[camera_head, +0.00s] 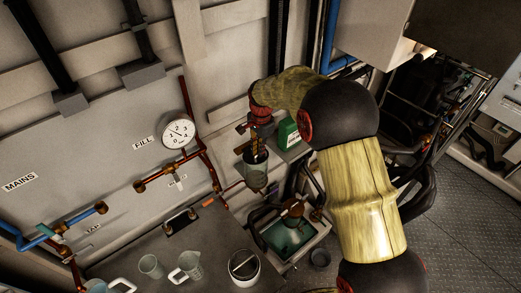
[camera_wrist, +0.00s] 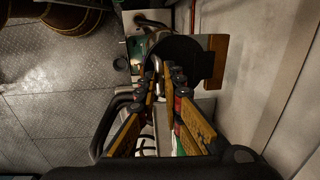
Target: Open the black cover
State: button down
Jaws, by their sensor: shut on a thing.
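My gripper (camera_head: 258,153) points down at the middle of the head view, its yellow-brown fingers close together at the mouth of a grey beaker-like vessel (camera_head: 255,178). In the wrist view the fingertips (camera_wrist: 158,66) meet at a dark round shape (camera_wrist: 190,52), which seems to be this vessel; the exact contact is hidden. I cannot tell whether this cap is the black cover.
A green bottle (camera_head: 289,133) stands just right of the gripper. A pressure gauge (camera_head: 177,130) and copper pipes are on the wall at left. Clear jugs (camera_head: 187,268) and a white pot (camera_head: 243,268) stand on the bench in front. Open floor (camera_head: 455,215) lies at right.

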jog(key=w+a+r+p, duration=0.2)
jog(key=w+a+r, duration=0.2)
jog(key=w, duration=0.3)
jog(key=shift+a+r+p, duration=0.15)
jog(key=shift+a+p, duration=0.25)
jog(key=shift+a, duration=0.15)
jog(key=c, duration=2.6)
grip_release()
jog(key=o, duration=0.4)
jog(key=shift+s+d, duration=0.1)
jog(key=shift+s, duration=0.05)
jog(key=shift+o, duration=1.2)
jog(key=shift+w+f, duration=0.2)
jog(key=shift+o, duration=0.2)
jog(key=shift+r, duration=0.15)
